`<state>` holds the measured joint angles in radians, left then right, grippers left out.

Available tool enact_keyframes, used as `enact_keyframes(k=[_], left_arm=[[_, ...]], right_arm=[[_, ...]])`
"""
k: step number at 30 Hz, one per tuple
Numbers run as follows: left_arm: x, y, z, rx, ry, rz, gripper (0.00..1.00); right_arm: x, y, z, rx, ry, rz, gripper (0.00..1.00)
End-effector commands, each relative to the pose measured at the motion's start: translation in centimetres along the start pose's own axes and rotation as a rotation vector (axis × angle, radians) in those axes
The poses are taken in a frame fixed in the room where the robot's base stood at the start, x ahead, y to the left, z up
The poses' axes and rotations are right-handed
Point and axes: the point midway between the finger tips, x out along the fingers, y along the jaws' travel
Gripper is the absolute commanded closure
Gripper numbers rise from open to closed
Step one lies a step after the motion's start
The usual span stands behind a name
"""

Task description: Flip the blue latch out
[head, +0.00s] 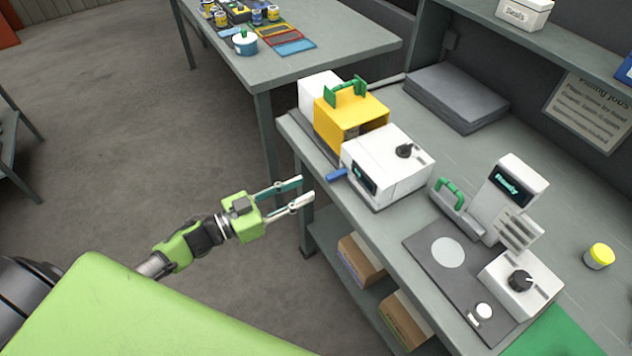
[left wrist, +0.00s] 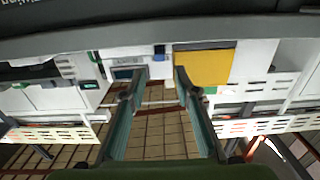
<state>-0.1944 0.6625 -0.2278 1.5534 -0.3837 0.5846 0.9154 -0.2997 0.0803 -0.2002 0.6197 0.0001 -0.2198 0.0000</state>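The blue latch (head: 337,175) sticks out at the lower left front of a white machine (head: 388,165) with a dark display and a black knob, on the bench. In the left wrist view the blue latch (left wrist: 160,53) shows small, beyond the gap between the fingers. My left gripper (head: 306,190) is open and empty, in the air off the bench's front edge. Its fingertips are a little left of and below the latch in the head view, apart from it. In the left wrist view both fingers (left wrist: 160,74) stand wide apart. My right gripper is not in view.
A yellow hood (head: 352,115) with a green handle stands beside the white machine. A sealing unit (head: 515,190) with a green handle and a feeder base (head: 470,270) stand to the right. Boxes (head: 362,258) sit on the lower shelf. Open floor lies left of the bench.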

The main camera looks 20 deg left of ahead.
Motion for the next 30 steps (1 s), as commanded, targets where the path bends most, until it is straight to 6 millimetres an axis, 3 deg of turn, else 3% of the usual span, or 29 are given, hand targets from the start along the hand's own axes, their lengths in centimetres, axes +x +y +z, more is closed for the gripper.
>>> enact_keyframes(k=[3, 9, 26, 30], left_arm=[[-2.3, 0.0, 0.1, 0.000, -0.002, 0.000, 0.71], [-4.4, 0.0, 0.0, 0.001, 0.000, 0.000, 0.71], [-4.7, 0.0, 0.0, 0.001, 0.001, -0.001, 0.71], [-5.0, -0.7, 1.3, -0.003, -0.019, -0.035, 0.71]], right_arm=[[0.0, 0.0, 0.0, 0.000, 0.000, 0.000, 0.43], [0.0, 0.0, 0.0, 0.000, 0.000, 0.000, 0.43], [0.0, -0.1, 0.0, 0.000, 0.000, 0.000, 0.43], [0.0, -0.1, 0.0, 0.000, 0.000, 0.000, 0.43]])
